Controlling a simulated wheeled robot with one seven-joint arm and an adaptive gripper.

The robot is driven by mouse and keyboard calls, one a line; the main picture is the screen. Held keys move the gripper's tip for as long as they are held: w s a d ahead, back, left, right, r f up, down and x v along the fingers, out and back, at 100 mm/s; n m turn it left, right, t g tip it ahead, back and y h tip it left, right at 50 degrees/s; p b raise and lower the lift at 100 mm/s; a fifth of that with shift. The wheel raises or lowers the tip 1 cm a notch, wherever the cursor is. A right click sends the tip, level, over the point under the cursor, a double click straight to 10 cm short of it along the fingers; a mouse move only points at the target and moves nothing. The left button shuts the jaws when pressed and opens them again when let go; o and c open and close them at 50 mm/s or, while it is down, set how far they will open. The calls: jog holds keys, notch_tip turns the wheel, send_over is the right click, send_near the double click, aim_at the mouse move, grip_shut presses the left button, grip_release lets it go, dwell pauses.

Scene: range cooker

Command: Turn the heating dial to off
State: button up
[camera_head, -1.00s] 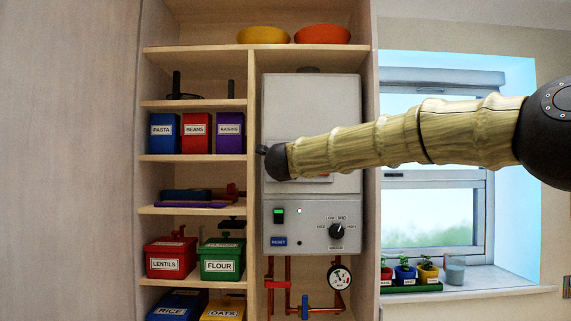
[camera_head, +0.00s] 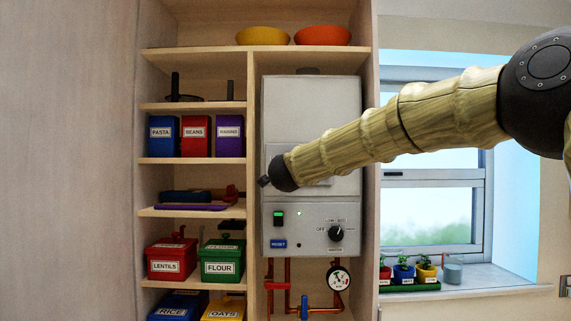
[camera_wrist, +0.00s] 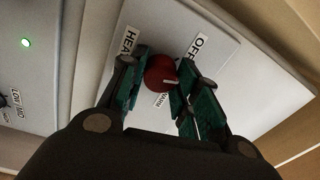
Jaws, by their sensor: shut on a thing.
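A round red dial (camera_wrist: 161,72) with a pale pointer line shows in the wrist view, on a pale plate (camera_wrist: 225,75) with an OFF label, a label starting HEA and a partly covered WARM label. The pointer aims rightward, on the lower side of OFF. My gripper (camera_wrist: 157,92) has its green-padded fingers on either side of the dial, shut on it. In the head view my gripper (camera_head: 264,181) is at the left front of the grey boiler (camera_head: 312,100), mostly hidden by my wrist. The red dial is hidden there.
Below my wrist, the boiler has a black dial (camera_head: 336,233) with LOW, MID and OFF labels, a green-lit switch (camera_head: 279,217) and a blue RESET label (camera_head: 278,244). Shelves with tins (camera_head: 196,136) stand close at the left. Pipes and a gauge (camera_head: 338,279) hang below.

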jog(key=n+p, duration=0.3)
jog(key=n, duration=0.6)
jog(key=shift+d+y, duration=0.1)
jog(key=shift+y, duration=0.3)
jog(key=shift+n, duration=0.5)
jog(key=o, duration=1)
jog(key=shift+d, duration=0.1)
jog(key=shift+s, duration=0.1)
jog(key=s, duration=1.1)
jog(key=shift+s+d+f, duration=0.15)
jog(key=shift+s+f, duration=0.1)
jog(key=shift+s, duration=0.15)
